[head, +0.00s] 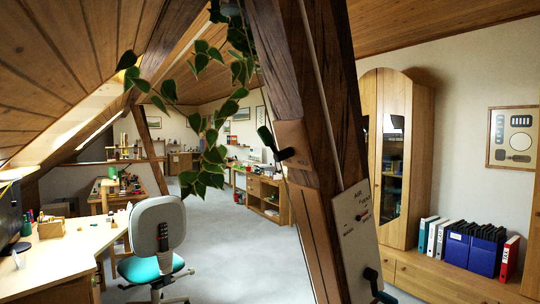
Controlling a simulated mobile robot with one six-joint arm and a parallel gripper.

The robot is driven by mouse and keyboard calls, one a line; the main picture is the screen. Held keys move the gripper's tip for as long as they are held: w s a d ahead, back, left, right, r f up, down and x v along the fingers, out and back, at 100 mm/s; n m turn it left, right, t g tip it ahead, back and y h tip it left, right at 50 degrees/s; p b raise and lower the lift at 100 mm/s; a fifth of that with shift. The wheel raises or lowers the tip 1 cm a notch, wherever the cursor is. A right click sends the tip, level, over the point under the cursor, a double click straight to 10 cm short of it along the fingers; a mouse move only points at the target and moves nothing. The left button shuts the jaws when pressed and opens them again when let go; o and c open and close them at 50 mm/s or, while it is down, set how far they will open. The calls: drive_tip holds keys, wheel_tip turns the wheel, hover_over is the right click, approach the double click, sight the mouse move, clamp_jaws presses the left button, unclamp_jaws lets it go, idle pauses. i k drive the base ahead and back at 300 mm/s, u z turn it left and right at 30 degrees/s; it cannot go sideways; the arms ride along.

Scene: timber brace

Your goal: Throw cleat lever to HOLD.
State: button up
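The cleat lever (270,143) is a dark handle on a tan plate (294,140) fixed to the slanting timber brace (288,60). Its handle points up and to the left, away from the brace, and its lower end sits near the plate's left side. A small label (302,163) is on the plate to the right of the lever; its lettering is too small to read surely. My gripper does not show in the head view.
A pale panel (352,215) with lettering and a small red part is lower on the brace, with a dark crank (378,288) below. A leafy plant (212,150) hangs left of the lever. An office chair (158,240) stands left; grey floor (222,240) is open between.

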sight(264, 133)
drive_tip(key=z, duration=0.05)
drive_tip(key=k, duration=1)
drive_tip(key=u, duration=0.8)
drive_tip(key=i, duration=1.7)
drive_tip(key=z, duration=0.9)
